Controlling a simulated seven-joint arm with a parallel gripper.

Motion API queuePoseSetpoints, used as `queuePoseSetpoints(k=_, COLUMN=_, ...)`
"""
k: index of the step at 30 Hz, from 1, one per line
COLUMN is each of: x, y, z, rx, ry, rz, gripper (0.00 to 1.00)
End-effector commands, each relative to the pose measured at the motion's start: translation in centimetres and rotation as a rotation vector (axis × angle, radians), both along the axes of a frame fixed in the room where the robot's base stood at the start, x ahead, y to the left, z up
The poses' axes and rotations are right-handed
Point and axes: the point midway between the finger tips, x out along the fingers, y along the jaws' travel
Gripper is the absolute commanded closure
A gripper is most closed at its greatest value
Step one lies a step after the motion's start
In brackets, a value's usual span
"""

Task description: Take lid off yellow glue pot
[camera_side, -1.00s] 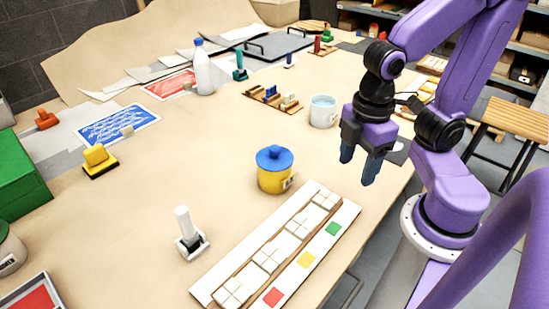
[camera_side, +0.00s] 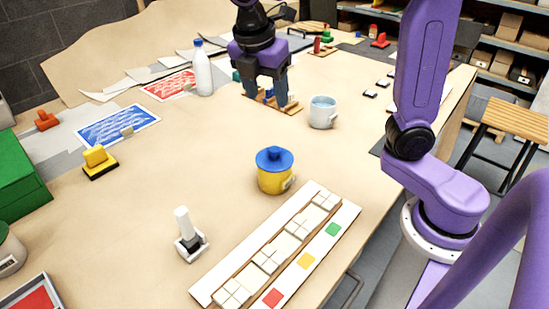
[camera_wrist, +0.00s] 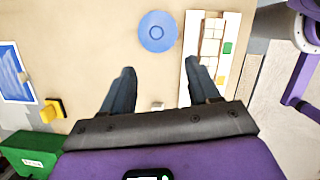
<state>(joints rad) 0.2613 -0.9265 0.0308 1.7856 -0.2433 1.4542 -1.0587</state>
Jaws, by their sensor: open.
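The yellow glue pot (camera_side: 274,180) stands upright on the table, left of the tile board. Its blue lid (camera_side: 274,158) with a round knob sits on top of it. In the wrist view the blue lid (camera_wrist: 157,31) shows from above, beyond the fingertips and roughly between their lines; it hides most of the pot. My gripper (camera_side: 265,100) is open and empty, raised behind the pot in the side view and apart from it. Both fingers (camera_wrist: 162,78) show spread in the wrist view.
A white tile board (camera_side: 270,255) with coloured squares lies right of the pot. A white cup (camera_side: 322,112) stands behind it. A white bottle (camera_side: 202,70) and a white-handled tool (camera_side: 187,232) stand to the left. The table around the pot is clear.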

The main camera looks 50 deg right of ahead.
Motion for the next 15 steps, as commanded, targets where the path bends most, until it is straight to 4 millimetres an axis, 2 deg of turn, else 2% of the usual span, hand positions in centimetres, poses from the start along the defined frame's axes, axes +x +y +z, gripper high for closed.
queuePoseSetpoints(k=15, x=0.4, y=-2.5, z=-8.8, rx=-0.003, ry=0.004, rz=-0.001, gripper=0.39)
